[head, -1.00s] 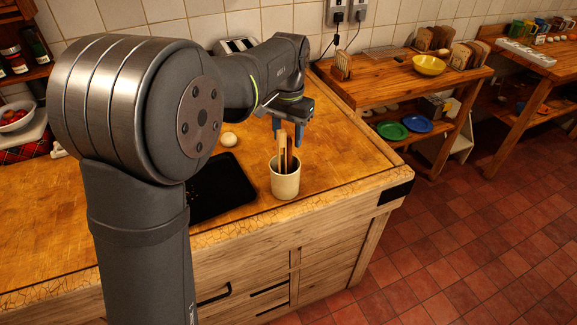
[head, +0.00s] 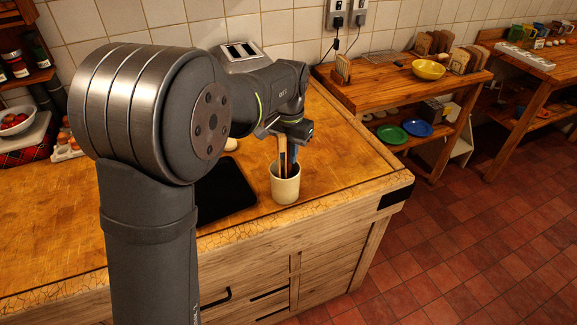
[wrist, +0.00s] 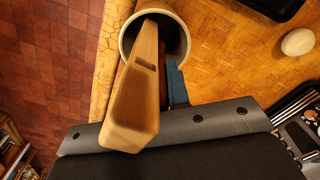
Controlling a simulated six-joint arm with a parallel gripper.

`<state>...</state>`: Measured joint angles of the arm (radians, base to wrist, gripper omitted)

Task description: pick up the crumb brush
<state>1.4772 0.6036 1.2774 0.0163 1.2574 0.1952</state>
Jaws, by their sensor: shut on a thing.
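A cream crock (head: 285,188) stands on the counter near its front edge, with upright wooden handles (head: 283,158) in it. In the wrist view the crock (wrist: 126,42) holds a broad light wooden piece with a slot (wrist: 137,95). A darker brown handle (wrist: 163,55) is partly hidden behind it. My gripper (head: 291,150) is down at the crock's mouth, shut on a handle there. One blue finger (wrist: 176,85) shows beside the darker handle; the other is hidden. No bristles show, so I cannot tell which handle is the crumb brush's.
A black tray (head: 224,190) lies left of the crock, with a pale round thing (wrist: 298,41) beyond it. A toaster (head: 242,56) stands by the wall. The counter's front edge and tiled floor (head: 440,250) are close to the crock.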

